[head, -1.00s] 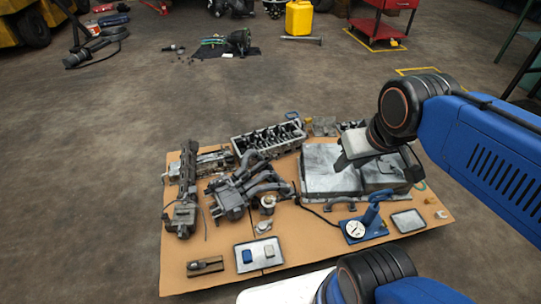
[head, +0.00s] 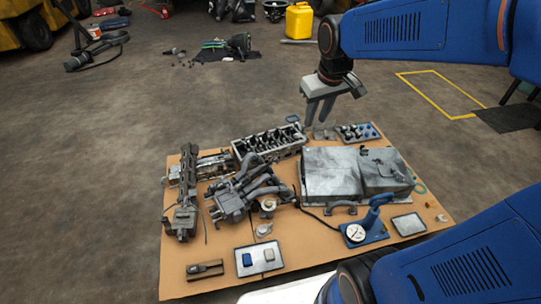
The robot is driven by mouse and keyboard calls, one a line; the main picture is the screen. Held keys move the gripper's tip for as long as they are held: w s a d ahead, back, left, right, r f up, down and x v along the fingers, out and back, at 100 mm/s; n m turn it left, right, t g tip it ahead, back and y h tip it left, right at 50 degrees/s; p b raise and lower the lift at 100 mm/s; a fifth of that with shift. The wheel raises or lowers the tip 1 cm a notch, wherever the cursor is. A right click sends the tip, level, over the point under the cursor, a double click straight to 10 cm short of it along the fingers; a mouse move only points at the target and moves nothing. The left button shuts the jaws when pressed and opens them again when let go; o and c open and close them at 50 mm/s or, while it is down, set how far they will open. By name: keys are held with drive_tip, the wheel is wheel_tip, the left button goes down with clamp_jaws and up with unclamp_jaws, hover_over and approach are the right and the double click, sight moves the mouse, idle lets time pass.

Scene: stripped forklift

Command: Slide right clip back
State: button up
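My gripper (head: 318,113) hangs in the air at the upper middle of the head view, beyond the grey metal case. Its two grey fingers point down with a gap between them, and nothing shows in the gap. The grey metal case (head: 328,178) lies on the brown board, with a right-hand section (head: 388,172) beside its larger left section. A small dark piece (head: 363,151) shows on its top near the back. I cannot tell any clip apart with certainty at this size.
Open floor surrounds the board.

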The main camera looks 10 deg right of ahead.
drive_tip(key=w+a+f+n, duration=0.1)
drive_tip(key=w+f, duration=0.3)
drive_tip(key=w, duration=0.6)
drive_tip(key=n+g, duration=0.3)
hover_over(270, 157)
wheel_tip(270, 157, down, 24)
wheel_tip(270, 157, down, 17)
drive_tip(key=shift+w+d+f, duration=0.1)
drive_tip(key=shift+d+f, duration=0.05)
drive_tip(key=shift+c, duration=0.7)
clamp_jaws()
